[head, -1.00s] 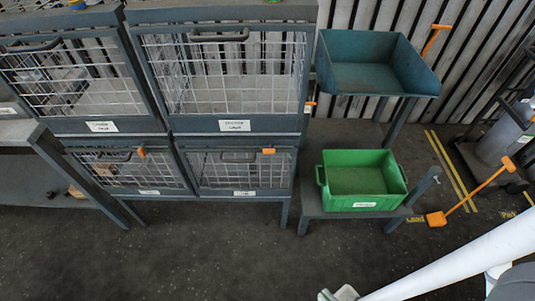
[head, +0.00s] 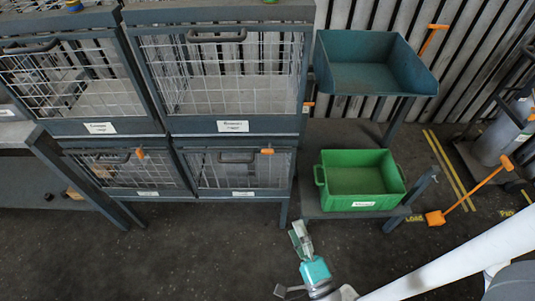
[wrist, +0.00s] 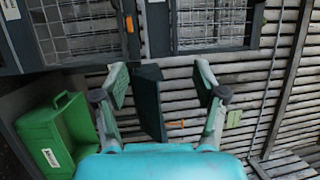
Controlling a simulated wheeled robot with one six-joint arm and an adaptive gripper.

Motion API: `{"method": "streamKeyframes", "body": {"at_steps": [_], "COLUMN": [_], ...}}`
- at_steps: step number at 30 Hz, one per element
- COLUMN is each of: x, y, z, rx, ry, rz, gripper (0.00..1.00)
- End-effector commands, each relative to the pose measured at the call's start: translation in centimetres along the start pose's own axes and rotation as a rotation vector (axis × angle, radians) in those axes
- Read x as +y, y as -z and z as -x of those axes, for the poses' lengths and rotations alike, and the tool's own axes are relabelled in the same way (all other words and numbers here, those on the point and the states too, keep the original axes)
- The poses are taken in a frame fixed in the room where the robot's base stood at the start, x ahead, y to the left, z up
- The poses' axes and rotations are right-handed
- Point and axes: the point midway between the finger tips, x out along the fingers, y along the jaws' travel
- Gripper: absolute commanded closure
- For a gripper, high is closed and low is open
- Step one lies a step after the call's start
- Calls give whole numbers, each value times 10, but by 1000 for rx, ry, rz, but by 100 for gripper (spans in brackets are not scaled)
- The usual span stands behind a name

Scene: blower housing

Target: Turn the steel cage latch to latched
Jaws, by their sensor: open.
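Wire-mesh cages stand at the left in the head view. An orange latch (head: 267,151) sits at the top of the lower right cage (head: 240,170), and another orange latch (head: 140,153) on the lower left cage. A third orange piece (head: 309,104) shows at the right side of the upper right cage (head: 222,75). The labels are too small to read, so I cannot tell which cage is the steel one. My gripper (head: 301,238) is open and empty, low in front of the cages and apart from them. In the wrist view its fingers (wrist: 160,88) are spread; an orange piece (wrist: 129,24) shows beyond.
A green crate (head: 362,204) sits on a low stand right of the cages, below a teal bin (head: 365,93). A bench (head: 45,150) is at the left. An orange-handled shovel (head: 470,193) and a cart with a cylinder (head: 500,130) are at the right. The floor in front is clear.

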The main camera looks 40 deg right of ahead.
Motion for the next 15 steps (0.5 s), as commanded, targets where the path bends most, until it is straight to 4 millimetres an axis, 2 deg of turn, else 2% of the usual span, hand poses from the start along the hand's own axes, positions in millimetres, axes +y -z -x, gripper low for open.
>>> {"method": "streamKeyframes", "body": {"at_steps": [1, 3, 12, 15], "x": [4, 11, 46, 55], "y": [0, 3, 4, 0], "z": [-18, -40, -133, -159], "rx": [32, 77, 255, 304], "ry": [20, 40, 126, 150], "rz": [-123, -302, -1054, -1256], "gripper": [29, 29, 29, 29]}}
